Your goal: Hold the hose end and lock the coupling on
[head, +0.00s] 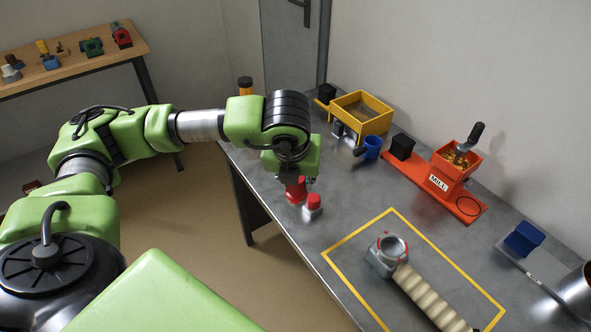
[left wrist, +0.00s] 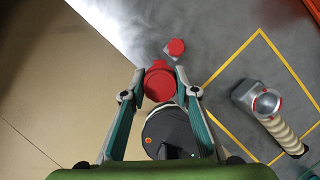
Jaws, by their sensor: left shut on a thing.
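The beige ribbed hose (head: 430,297) lies inside the yellow outline on the table. A grey collar with a round opening and red marks, the coupling (head: 388,251), sits at its upper end; they also show in the left wrist view, the coupling (left wrist: 262,101) and the hose (left wrist: 284,135). My left gripper (head: 296,182) is away from them, pointing down at the table's left edge. It is shut on a red round part (left wrist: 160,82), also seen below it in the head view (head: 296,191). A dark round body shows behind the red part between the fingers. My right gripper is not in view.
A small red-topped grey block (head: 312,206) stands close beside my left gripper. A blue block (head: 523,238) is at right.

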